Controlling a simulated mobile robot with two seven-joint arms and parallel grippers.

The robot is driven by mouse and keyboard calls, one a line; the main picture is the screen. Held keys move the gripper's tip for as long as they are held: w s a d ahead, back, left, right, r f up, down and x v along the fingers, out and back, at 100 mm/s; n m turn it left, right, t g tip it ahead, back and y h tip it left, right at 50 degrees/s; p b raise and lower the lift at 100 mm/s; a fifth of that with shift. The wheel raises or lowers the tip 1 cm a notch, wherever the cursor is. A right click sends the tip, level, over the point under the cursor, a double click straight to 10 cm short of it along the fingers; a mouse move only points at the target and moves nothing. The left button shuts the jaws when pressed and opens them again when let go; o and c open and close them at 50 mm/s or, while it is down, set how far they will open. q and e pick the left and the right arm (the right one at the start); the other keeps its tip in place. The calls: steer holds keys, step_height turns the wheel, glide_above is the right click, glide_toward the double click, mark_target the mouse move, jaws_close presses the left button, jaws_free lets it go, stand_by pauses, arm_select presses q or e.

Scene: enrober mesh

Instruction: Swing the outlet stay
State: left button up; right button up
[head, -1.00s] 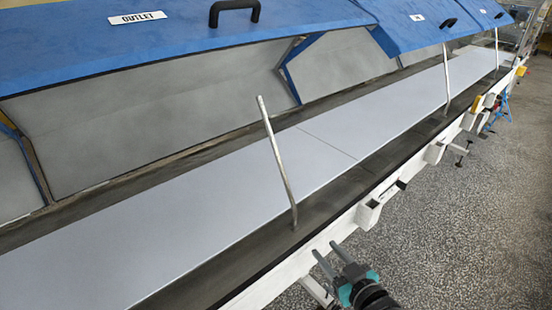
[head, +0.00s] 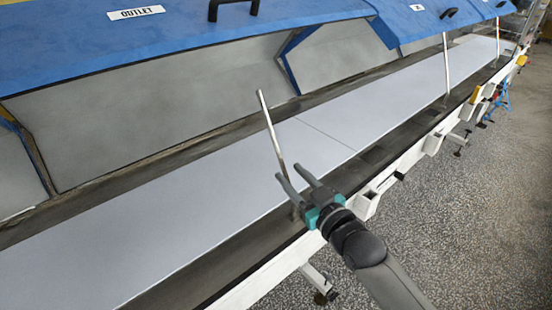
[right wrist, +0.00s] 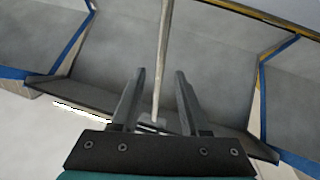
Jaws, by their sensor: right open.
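The outlet stay (head: 268,120) is a thin silver rod that leans a little to the left on the near dark edge strip of the conveyor. Its top end stands free, below the blue hood marked OUTLET (head: 180,30), which is raised. My right gripper (head: 289,165) is open at the lower part of the stay, coming from the near side. In the right wrist view, the stay (right wrist: 163,50) runs down between the two spread fingers (right wrist: 160,75), with gaps on both sides. The foot of the stay is partly hidden by the gripper. My left gripper is out of view.
The pale conveyor belt (head: 220,190) runs from lower left to upper right. Another upright stay (head: 446,65) and more raised blue hoods (head: 420,20) stand farther along. White brackets (head: 366,205) stick out of the near rail.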

mark_target(281, 165)
steer(key=x, duration=0.7)
steer(key=shift+w+a, duration=0.15)
jaws_close()
stand_by(1.3)
